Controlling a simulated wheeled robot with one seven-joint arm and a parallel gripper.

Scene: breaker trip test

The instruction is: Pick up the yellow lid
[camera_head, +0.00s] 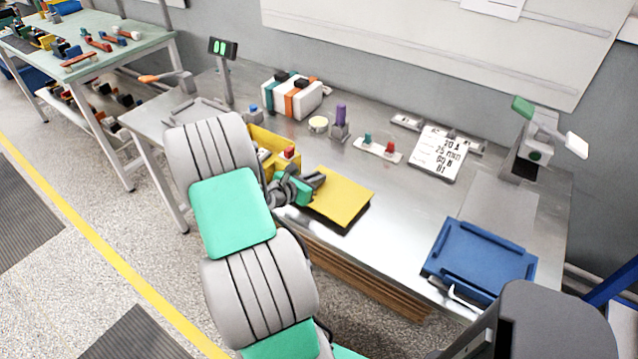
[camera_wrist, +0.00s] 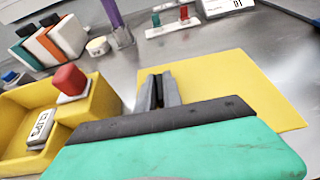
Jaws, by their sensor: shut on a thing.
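The yellow lid (camera_head: 343,197) is a flat yellow square plate at the front edge of the metal bench in the head view. It also shows in the wrist view (camera_wrist: 262,92), reaching out to the right of the fingers. My gripper (camera_head: 316,180) is at the lid's left edge, its jaws shut on the lid. In the wrist view the fingers (camera_wrist: 158,90) are close together over the lid's left part. A dark shadow lies under the lid's front edge. The exact contact between fingertips and lid is hidden.
A yellow bin (camera_wrist: 102,100) with a red-capped block (camera_wrist: 69,82) and a labelled grey block (camera_wrist: 40,128) stands just left of my gripper. A purple post (camera_head: 340,118), a red and teal button strip (camera_head: 378,151) and a blue tray (camera_head: 480,250) stand on the bench.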

